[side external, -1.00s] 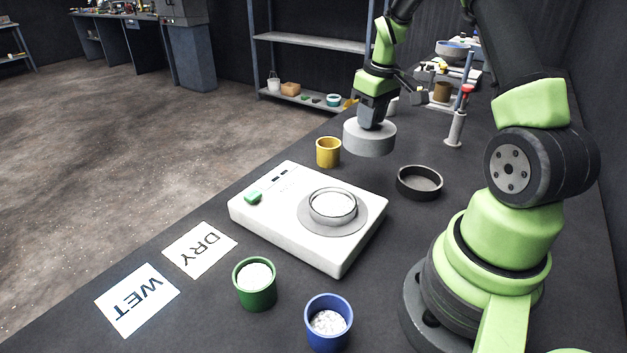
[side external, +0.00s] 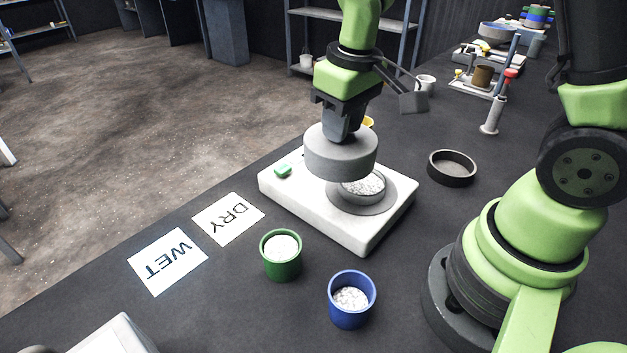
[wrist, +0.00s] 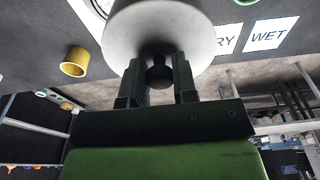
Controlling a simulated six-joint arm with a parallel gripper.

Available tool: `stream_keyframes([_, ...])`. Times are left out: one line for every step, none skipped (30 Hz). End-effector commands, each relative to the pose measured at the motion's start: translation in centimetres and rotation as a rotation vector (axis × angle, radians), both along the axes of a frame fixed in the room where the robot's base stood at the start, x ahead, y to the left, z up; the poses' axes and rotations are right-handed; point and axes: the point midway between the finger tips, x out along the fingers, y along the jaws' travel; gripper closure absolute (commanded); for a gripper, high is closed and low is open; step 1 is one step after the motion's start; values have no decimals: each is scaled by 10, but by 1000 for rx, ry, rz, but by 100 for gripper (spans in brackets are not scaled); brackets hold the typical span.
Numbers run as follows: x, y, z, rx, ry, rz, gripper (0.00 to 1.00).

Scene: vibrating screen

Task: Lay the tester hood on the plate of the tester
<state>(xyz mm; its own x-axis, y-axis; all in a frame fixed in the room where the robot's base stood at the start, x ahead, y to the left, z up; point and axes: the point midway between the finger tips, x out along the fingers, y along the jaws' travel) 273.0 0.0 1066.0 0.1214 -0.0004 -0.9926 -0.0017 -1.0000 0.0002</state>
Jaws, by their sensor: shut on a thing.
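The tester hood (side external: 340,152) is a grey round cap. My gripper (side external: 343,125) is shut on the knob on top of it and holds it in the air. In the wrist view, my gripper (wrist: 158,85) has its two fingers on the dark knob, and the pale hood (wrist: 158,30) fills the top middle. The tester (side external: 345,232) is a white box on the bench with a green button (side external: 283,171). Its round grey plate (side external: 375,203) carries a dish of white grains (side external: 364,186). The hood is above and left of the dish in the side view and hides part of the tester.
A green cup (side external: 281,262) and a blue cup (side external: 351,308) with white contents stand in front of the tester. DRY (side external: 229,218) and WET (side external: 167,262) cards lie left. A dark ring-shaped pan (side external: 452,167) is right. A yellow cup (wrist: 75,62) stands near the tester.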

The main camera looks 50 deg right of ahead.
Motion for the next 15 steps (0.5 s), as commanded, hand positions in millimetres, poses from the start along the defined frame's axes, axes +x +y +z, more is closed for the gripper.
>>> stream_keyframes([-1,-4,-2,0,2,-15,98])
stream_keyframes([-2,-8,-4,0,3,-30,98])
stream_keyframes([-5,-15,-7,0,5,-56,98])
stream_keyframes([-7,-21,-10,0,6,-80,98])
stream_keyframes([-9,-27,-13,-1,6,-102,98])
stream_keyframes([-12,-34,-17,0,6,-129,98])
stream_keyframes([-14,-39,-19,0,5,-148,98])
stream_keyframes([-15,-42,-21,0,4,-163,98])
stream_keyframes([-17,-46,-22,0,3,-179,98])
stream_keyframes([-18,-48,-23,0,2,-187,98])
stream_keyframes([-19,-50,-24,-1,2,-193,98])
stream_keyframes([-19,-50,-24,0,1,-196,98])
stream_keyframes([-19,-50,-24,0,1,-196,98])
stream_keyframes([-19,-50,-24,0,1,-195,98])
stream_keyframes([-19,-50,-24,0,0,-195,98])
